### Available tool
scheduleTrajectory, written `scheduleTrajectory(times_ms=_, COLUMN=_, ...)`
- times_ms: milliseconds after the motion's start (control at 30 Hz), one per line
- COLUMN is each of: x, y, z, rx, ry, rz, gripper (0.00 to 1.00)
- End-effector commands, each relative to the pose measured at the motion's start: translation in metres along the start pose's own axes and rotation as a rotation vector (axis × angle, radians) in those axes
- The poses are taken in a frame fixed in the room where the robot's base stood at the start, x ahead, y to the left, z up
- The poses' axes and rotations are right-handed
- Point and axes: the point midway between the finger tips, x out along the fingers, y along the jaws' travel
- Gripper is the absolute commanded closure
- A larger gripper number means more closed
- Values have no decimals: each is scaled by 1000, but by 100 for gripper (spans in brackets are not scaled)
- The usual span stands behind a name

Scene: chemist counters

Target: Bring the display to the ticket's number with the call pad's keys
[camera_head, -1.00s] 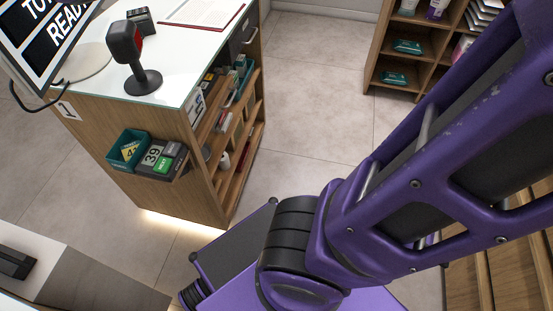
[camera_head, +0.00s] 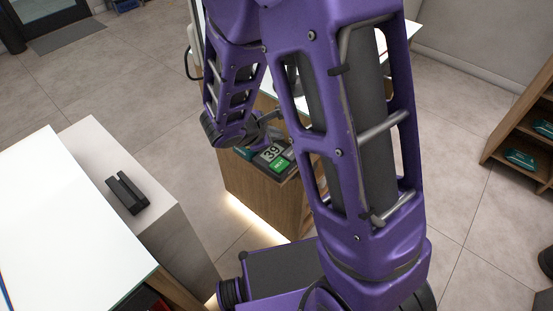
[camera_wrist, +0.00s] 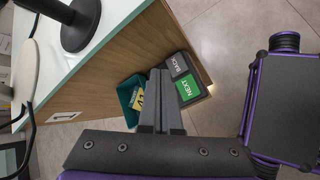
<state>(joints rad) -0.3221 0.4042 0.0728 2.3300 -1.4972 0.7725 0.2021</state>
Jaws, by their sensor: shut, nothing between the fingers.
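The call pad's display (camera_head: 271,153) reads 39 in the head view, with the green NEXT key (camera_head: 280,165) below it. In the wrist view the green NEXT key (camera_wrist: 189,88) and the dark BACK key (camera_wrist: 178,66) show just right of my gripper (camera_wrist: 160,72). My fingers are together and empty, and hide the display there. The teal holder (camera_wrist: 124,94) is left of the fingers. Its yellow ticket (camera_wrist: 138,100) is partly covered; a 4 shows, the rest is unclear. In the head view my arm covers part of the counter around the pad.
The pad is on the end of a wooden counter (camera_wrist: 110,62) whose pale top carries a dark round stand (camera_wrist: 82,28). Grey floor (camera_head: 170,160) lies between.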

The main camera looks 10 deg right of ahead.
Motion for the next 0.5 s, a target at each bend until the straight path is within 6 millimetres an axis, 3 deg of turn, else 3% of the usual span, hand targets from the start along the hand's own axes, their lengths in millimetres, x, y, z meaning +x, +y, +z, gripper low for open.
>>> scheduleTrajectory(times_ms=267, x=3, y=-2, z=-2, rx=0, ry=0, rz=1, gripper=100)
scheduleTrajectory(times_ms=500, x=18, y=-13, z=-14, rx=0, ry=0, rz=1, gripper=100)
